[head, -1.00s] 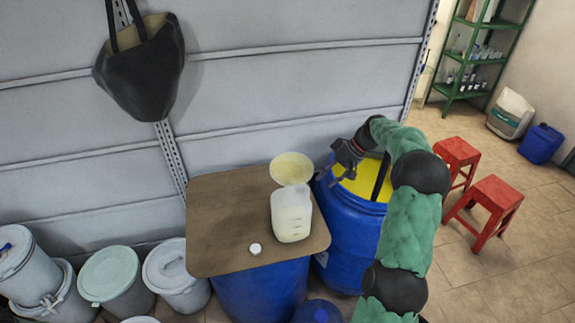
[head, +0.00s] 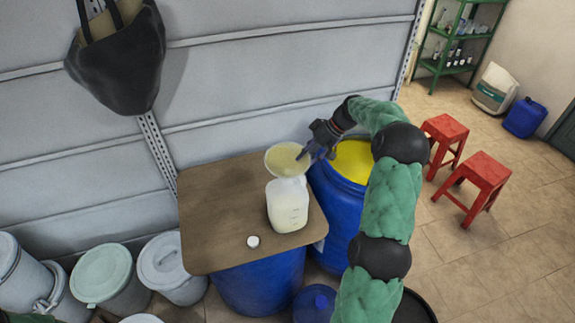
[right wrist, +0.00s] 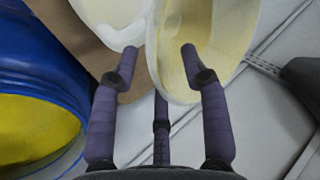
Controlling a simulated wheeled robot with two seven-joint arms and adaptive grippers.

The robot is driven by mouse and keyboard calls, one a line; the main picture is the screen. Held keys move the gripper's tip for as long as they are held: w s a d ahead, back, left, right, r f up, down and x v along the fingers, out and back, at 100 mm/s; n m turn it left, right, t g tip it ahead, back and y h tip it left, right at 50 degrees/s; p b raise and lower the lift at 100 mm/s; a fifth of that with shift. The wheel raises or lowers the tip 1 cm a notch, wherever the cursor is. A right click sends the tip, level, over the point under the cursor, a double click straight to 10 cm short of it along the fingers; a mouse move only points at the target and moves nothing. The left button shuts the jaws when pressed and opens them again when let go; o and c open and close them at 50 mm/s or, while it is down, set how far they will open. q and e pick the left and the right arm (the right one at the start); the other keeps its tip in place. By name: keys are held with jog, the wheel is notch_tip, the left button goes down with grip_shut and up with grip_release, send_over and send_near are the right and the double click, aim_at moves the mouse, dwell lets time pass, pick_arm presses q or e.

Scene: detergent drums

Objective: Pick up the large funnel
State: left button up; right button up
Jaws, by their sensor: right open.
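The large funnel (head: 287,158) is pale, translucent yellow, with its wide mouth facing up. It is at the back right of the brown board (head: 215,205), behind the white jug (head: 288,205). My right gripper (head: 305,154) is open at the funnel's right rim. In the right wrist view, the fingers of the gripper (right wrist: 159,49) are apart. The funnel's near rim (right wrist: 200,60) shows between them, one fingertip in front of the funnel's inside and the other outside it. I cannot tell whether they touch it. The funnel's lower part is hidden. My left gripper is not in view.
A blue drum with yellow contents (head: 352,160) stands right of the board, under my right arm. A white cap (head: 253,241) lies on the board's front. Grey lidded buckets (head: 165,262) stand at left, red stools (head: 483,175) at right. The board's left half is clear.

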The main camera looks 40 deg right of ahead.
aim_at(299, 163)
jog(key=x, duration=0.4)
jog(key=shift+w, duration=0.1)
grip_shut()
